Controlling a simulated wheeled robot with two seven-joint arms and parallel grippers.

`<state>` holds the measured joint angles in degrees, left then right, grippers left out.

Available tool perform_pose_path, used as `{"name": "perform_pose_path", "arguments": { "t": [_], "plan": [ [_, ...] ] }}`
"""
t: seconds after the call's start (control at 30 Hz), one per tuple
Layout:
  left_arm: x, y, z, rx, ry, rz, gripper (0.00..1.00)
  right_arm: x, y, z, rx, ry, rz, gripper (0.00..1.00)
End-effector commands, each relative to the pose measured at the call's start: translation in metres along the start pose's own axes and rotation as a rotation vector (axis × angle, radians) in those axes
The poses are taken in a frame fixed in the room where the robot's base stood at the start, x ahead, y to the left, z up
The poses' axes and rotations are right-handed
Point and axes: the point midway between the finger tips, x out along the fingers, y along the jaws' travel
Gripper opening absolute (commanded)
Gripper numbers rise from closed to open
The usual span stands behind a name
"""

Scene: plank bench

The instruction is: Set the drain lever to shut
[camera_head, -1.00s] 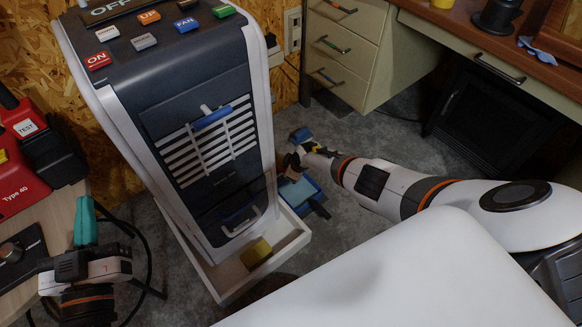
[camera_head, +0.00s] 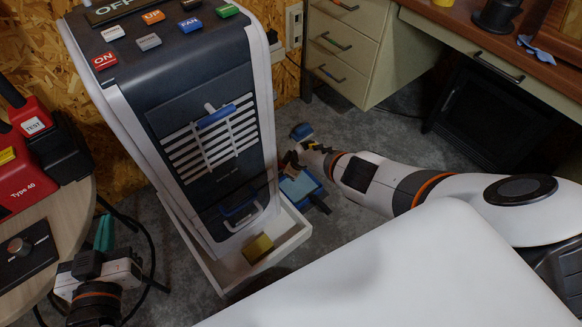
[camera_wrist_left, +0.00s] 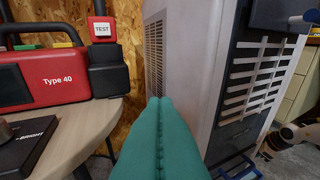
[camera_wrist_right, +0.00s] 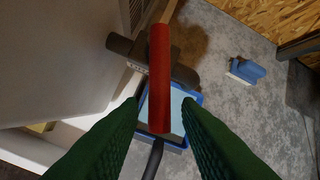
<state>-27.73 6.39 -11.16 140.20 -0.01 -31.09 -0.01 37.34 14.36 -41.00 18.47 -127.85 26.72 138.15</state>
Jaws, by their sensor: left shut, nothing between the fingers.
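The red drain lever (camera_wrist_right: 160,75) shows in the right wrist view, on a dark valve pipe (camera_wrist_right: 124,46) at the side of the white and dark cooler (camera_head: 190,130). My right gripper (camera_wrist_right: 163,112) is open, with its green fingers on either side of the lever's lower end; I cannot tell whether they touch it. In the head view my right gripper (camera_head: 291,160) is beside the cooler's right side, and the lever is hard to make out. My left gripper (camera_head: 104,232) is shut and empty, left of the cooler; its teal fingers (camera_wrist_left: 160,130) are together in the left wrist view.
A white tray (camera_head: 290,240) with a yellow block (camera_head: 257,248) lies under the cooler. A blue tray (camera_head: 303,187) and a blue brush-like item (camera_head: 301,131) are on the floor. A round table (camera_head: 70,220) with a red case (camera_head: 22,180) stands left. Drawers (camera_head: 340,45) stand behind right.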

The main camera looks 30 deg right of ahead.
Motion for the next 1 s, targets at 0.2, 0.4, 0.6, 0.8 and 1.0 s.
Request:
{"name": "perform_pose_path", "arguments": {
  "t": [0.2, 0.4, 0.6, 0.8, 1.0],
  "plan": [
    [0.000, 0.000, 0.000, 0.000, -0.001, 0.000, 0.00, 0.000, 0.000, 0.001, 0.000, -0.001, 0.000, 0.38],
    [-0.001, 0.000, -0.003, 0.000, 0.024, 0.000, 0.00, -0.002, 0.000, 0.001, 0.000, -0.002, 0.000, 0.38],
    [-0.009, 0.004, -0.027, 0.001, 0.191, 0.011, 0.00, -0.009, 0.000, 0.002, 0.000, -0.002, 0.000, 0.38],
    [-0.031, 0.011, -0.064, 0.000, 0.447, 0.026, 0.00, -0.018, 0.000, 0.002, 0.000, -0.002, 0.000, 0.38],
    [-0.065, 0.016, -0.096, -0.005, 0.703, 0.042, 0.00, -0.026, 0.000, 0.002, 0.001, -0.002, 0.000, 0.38]
  ]
}}
